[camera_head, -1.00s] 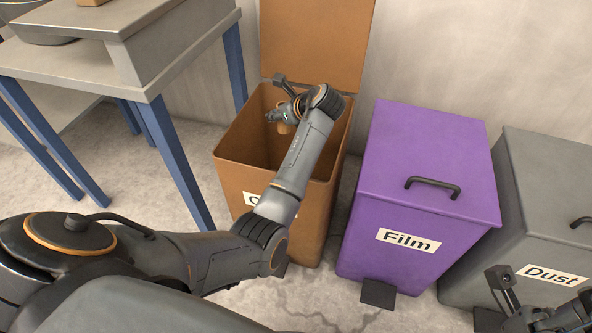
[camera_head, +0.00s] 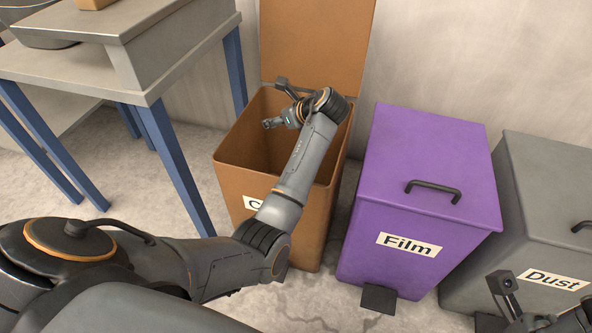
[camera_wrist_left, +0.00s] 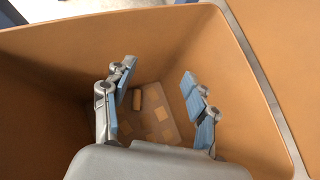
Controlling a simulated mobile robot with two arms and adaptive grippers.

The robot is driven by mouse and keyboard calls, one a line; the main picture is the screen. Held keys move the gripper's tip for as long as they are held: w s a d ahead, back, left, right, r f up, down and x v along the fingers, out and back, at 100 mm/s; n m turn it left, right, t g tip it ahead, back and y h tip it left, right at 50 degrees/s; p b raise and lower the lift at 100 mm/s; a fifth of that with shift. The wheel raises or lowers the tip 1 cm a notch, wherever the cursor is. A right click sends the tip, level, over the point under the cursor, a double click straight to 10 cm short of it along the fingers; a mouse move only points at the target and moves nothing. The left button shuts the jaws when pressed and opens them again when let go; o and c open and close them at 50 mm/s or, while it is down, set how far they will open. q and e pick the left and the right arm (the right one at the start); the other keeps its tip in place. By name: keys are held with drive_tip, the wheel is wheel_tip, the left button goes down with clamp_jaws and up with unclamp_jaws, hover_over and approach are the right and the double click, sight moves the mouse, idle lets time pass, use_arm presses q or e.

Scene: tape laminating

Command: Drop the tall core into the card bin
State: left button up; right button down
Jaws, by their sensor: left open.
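The brown card bin (camera_head: 235,165) stands with its lid up, its label partly hidden by my left arm. My left gripper (camera_head: 270,123) is inside the bin's mouth, open and empty. In the left wrist view the gripper's two blue-padded fingers (camera_wrist_left: 158,80) are spread wide above the bin floor. A small orange-brown cylinder, apparently the tall core (camera_wrist_left: 136,100), lies at the bottom of the bin, apart from the fingers. The core does not show in the head view.
The shut purple Film bin (camera_head: 425,180) stands just right of the card bin. The grey Dust bin (camera_head: 550,200) is further right. A grey table (camera_head: 150,90) with blue legs is at the left. Part of my right arm shows at the lower right.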

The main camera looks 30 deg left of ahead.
use_arm(q)
drive_tip(key=v, duration=1.1)
drive_tip(key=shift+f, duration=0.1)
